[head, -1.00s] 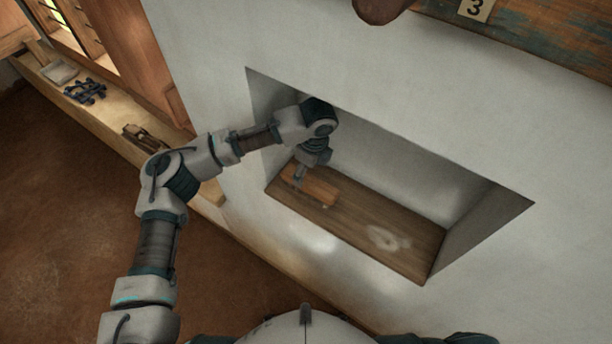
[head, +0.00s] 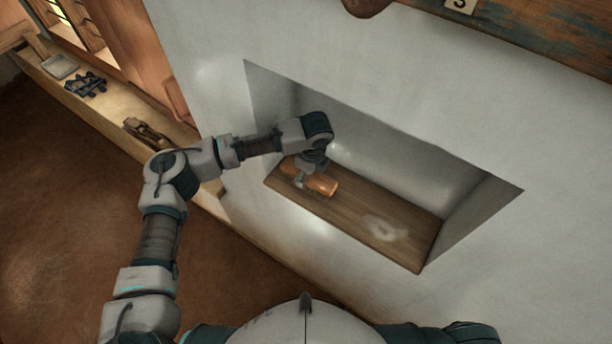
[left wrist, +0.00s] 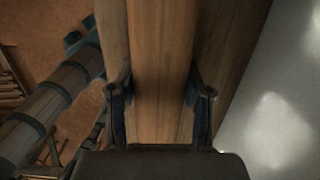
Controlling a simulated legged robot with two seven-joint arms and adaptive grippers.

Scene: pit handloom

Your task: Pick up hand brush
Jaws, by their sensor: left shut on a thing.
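The hand brush (head: 325,186) is an orange-brown wooden piece at the left end of the wall niche. My left gripper (head: 304,181) reaches down into the niche and is shut on it. In the left wrist view the brush's wooden body (left wrist: 160,75) runs between the two fingers of the gripper (left wrist: 160,105), one finger on each side. The brush's bristles cannot be made out. Whether the brush is clear of the shelf cannot be told. My right gripper is not in view.
The niche has a wooden shelf (head: 400,220) with a pale ring-like patch (head: 385,229) right of the brush. White walls close in around it. A ledge at left holds a dark blue item (head: 86,84), a small tray (head: 61,67) and a wooden tool (head: 147,132).

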